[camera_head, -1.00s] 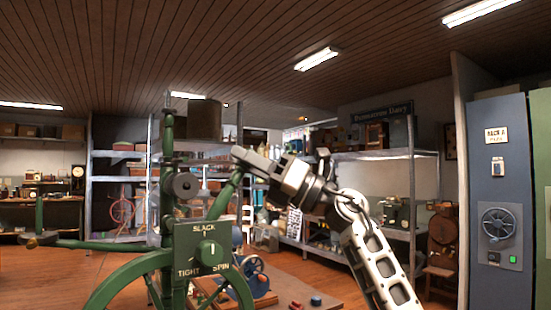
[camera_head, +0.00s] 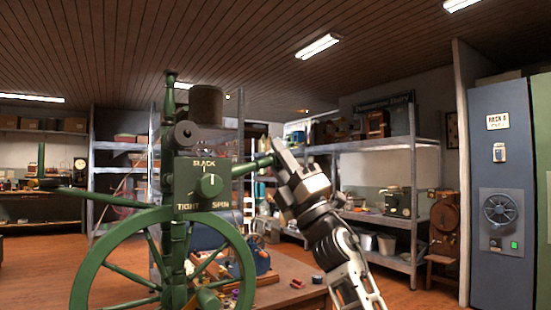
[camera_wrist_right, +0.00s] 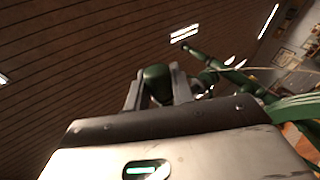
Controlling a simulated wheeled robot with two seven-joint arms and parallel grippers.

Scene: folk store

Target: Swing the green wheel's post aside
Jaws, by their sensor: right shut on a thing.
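The green spinning wheel (camera_head: 88,258) stands at centre left in the head view. A green arm (camera_head: 243,169) sticks out right from the post. My right gripper (camera_head: 276,154) is shut on the end of this green arm; in the right wrist view the green end (camera_wrist_right: 157,82) sits between the two fingers. Another green bar (camera_head: 95,199) reaches left. My left gripper is not in view.
A wooden table (camera_head: 285,291) with small red and blue parts stands behind the wheel. Metal shelves (camera_head: 390,146) line the back wall. A blue cabinet (camera_head: 497,150) stands at the right. Open wooden floor lies at the left.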

